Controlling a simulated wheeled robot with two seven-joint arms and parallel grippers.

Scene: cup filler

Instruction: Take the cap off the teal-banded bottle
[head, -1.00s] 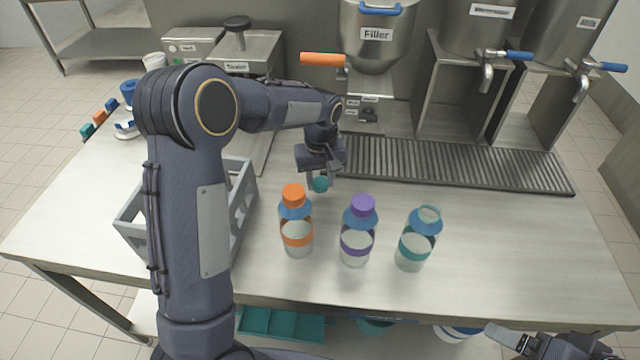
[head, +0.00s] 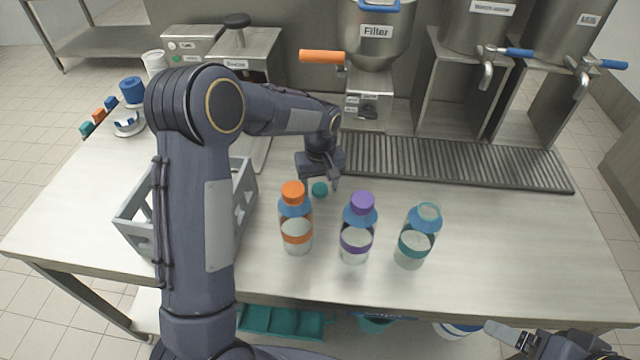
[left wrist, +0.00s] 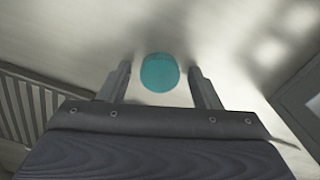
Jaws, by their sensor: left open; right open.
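The teal-banded bottle (head: 415,240) stands upright on the table at the right of a row of bottles, its mouth open with no cap on it. A teal cap (head: 320,189) is on the table top behind the orange-capped bottle. My left gripper (head: 322,182) is open just above and behind the cap. In the left wrist view the teal cap (left wrist: 160,73) lies between and just beyond the parted fingertips, with gaps on both sides. My right gripper (head: 508,338) is at the lower right, open and empty, off the table's front edge.
An orange-capped bottle (head: 295,215) and a purple-capped bottle (head: 357,240) stand close together left of the teal-banded one. A grey crate (head: 130,222) is partly hidden behind my left arm. The ribbed drip tray (head: 455,165) lies behind the bottles. The table's right side is clear.

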